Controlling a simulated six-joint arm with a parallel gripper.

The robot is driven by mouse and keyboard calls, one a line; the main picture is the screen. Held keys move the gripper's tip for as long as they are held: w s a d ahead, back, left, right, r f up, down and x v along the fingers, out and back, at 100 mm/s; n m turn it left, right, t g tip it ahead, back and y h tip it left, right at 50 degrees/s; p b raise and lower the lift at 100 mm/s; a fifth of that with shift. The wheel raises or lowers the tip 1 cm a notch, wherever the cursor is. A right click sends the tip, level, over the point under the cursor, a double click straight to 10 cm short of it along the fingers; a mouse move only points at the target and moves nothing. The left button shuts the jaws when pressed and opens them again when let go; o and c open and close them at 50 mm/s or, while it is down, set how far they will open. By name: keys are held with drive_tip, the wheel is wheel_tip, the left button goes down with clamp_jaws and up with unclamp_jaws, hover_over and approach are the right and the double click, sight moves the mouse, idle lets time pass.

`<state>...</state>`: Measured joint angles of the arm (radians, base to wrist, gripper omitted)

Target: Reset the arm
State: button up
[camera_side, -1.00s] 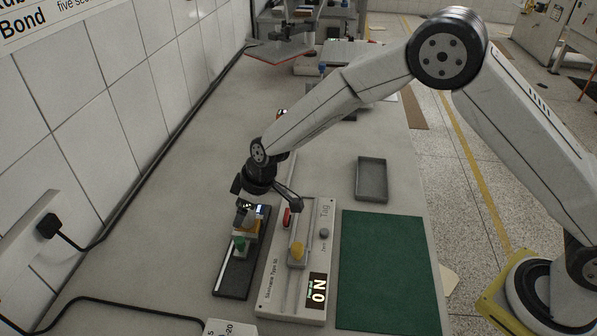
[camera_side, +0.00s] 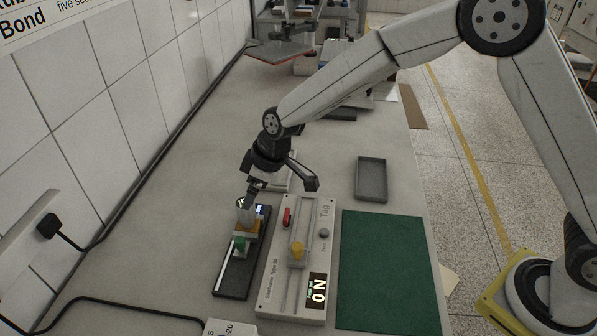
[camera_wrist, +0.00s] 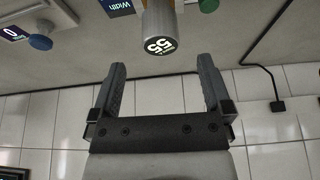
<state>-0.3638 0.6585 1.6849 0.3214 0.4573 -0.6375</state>
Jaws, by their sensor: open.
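My gripper (camera_side: 251,190) is above the dark narrow device (camera_side: 233,280) on the bench. In the wrist view my gripper (camera_wrist: 160,78) has its two fingers spread with nothing between them. A silver knob marked 55 (camera_wrist: 159,28) lies just beyond the fingertips there.
A green mat (camera_side: 388,270) lies right of the control box. An empty grey tray (camera_side: 371,178) sits behind the mat. A tiled wall (camera_side: 150,100) with a black plug (camera_side: 48,226) borders the left.

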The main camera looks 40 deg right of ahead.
drive_tip(key=s+d+r+m+h, duration=0.2)
drive_tip(key=s+d+m, duration=0.6)
drive_tip(key=s+d, duration=1.3)
drive_tip(key=shift+s+d+r+g+h, duration=0.15)
drive_tip(key=shift+s+d+g+h, duration=0.2)
drive_tip(key=shift+s+h, duration=0.15)
